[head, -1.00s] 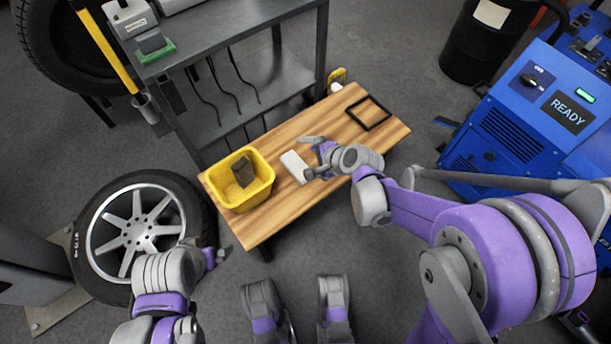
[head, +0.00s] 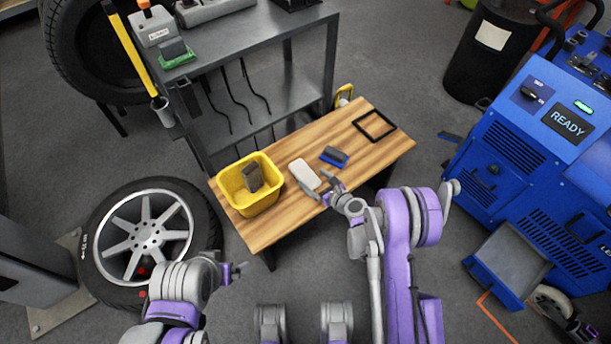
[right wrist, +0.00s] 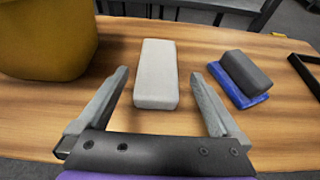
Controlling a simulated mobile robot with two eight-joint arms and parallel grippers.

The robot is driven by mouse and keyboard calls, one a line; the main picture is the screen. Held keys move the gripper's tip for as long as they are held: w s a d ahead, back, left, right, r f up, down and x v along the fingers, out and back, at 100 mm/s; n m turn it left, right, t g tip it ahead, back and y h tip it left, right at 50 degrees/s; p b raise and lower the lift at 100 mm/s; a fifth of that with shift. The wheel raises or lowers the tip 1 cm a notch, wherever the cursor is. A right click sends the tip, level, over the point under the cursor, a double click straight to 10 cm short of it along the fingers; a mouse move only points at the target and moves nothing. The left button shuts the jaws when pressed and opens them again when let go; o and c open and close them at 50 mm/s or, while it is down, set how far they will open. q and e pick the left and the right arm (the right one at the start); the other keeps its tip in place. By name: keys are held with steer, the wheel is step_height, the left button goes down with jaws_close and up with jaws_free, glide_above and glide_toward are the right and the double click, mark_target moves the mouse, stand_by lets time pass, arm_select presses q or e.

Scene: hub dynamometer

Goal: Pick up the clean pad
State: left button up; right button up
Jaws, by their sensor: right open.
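A pale, light-grey block (head: 304,174), which looks like the clean pad, lies flat on the wooden bench, right of the yellow bin. In the right wrist view the pale block (right wrist: 156,74) lies ahead, between the lines of the two fingers. My right gripper (head: 320,185) is open and empty at the near right end of the block; its spread fingers (right wrist: 158,85) flank the block's near end without visibly touching it. My left gripper (head: 233,271) hangs away from the bench, near the wheel; its jaw opening is unclear.
A yellow bin (head: 232,186) holding a dark block (head: 252,177) stands left. A dark block on a blue base (head: 334,156) lies right of the pale block. A black square frame (head: 374,125) lies at the bench's right end. A metal cart (head: 240,60) stands behind.

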mark_target(306, 174)
steer(key=b+x, duration=0.1)
steer(key=x, duration=0.6)
steer(key=shift+s+a, duration=0.1)
steer(key=c, duration=1.3)
